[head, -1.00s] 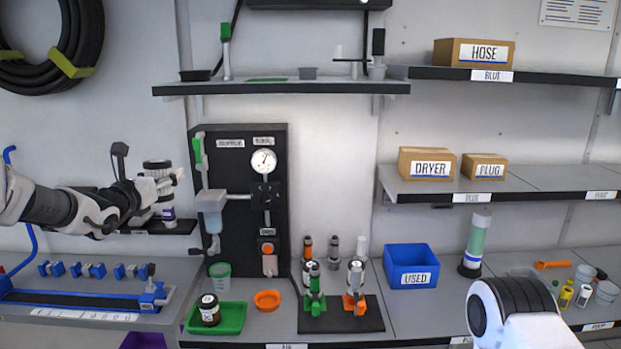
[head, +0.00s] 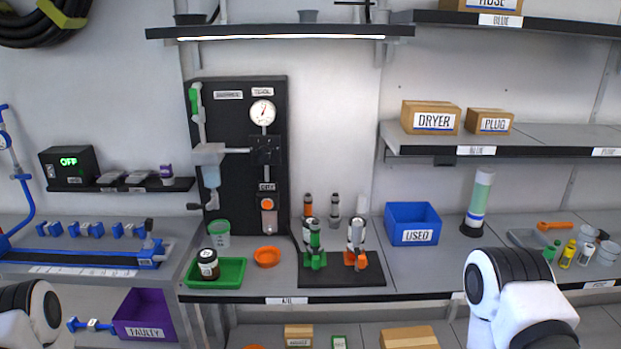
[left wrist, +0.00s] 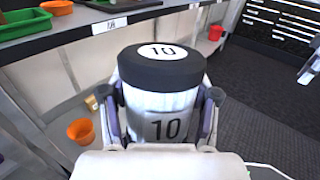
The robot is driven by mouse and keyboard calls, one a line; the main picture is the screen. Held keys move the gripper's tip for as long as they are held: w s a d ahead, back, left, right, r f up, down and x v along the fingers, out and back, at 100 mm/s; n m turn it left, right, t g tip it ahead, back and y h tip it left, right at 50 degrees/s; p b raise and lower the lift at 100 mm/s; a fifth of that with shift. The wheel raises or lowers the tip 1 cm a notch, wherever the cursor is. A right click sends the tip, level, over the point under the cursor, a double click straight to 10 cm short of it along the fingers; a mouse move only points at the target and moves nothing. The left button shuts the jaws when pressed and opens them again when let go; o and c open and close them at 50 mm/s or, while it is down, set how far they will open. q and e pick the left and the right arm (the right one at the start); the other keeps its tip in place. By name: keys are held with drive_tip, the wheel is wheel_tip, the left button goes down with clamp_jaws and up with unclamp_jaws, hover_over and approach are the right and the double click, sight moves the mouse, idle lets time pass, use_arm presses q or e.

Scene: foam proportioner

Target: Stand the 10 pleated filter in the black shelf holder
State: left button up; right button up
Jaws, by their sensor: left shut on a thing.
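The 10 pleated filter (left wrist: 160,100) is a white cylinder with a black cap, marked 10 on its top and side. My left gripper (left wrist: 163,95) is shut around its sides, one finger on each side, in the left wrist view. The filter stays cap up towards that camera. In the head view only part of my left arm shows at the lower left; its gripper and the filter are out of that picture. I cannot tell for sure which black piece is the shelf holder. A black wall shelf (head: 120,187) is at the left. My right gripper is out of view.
A purple FAULTY bin (head: 146,312) sits lower left. Boxes stand on the right shelf.

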use_arm(q)
drive_tip(key=s+d+r, duration=0.3)
drive_tip(key=s+r, duration=0.1)
drive_tip(key=r, duration=0.4)
drive_tip(key=d+r+m+g+h, duration=0.2)
drive_tip(key=d+r+m+g, duration=0.2)
drive_tip(key=d+g, duration=0.25)
drive_tip(key=d+r+m+g+h, duration=0.2)
drive_tip(key=d+r+m+g, duration=0.1)
drive_tip(key=d+m+g, duration=0.3)
drive_tip(key=w+d+f+m+g+y, duration=0.2)
drive_tip(key=w+d+f+m+g, duration=0.1)
drive_tip(key=w+d+f+g, duration=0.3)
drive_tip(key=s+a+r+n+t+h, duration=0.1)
drive_tip(key=s+a+r+n+t, duration=0.6)
drive_tip(key=a+r+t, duration=0.3)
wheel_tip(320, 180, up, 2)
drive_tip(key=shift+s+n+t, duration=0.3)
drive_tip(key=shift+n+t, duration=0.1)
drive_tip(key=shift+t, duration=0.25)
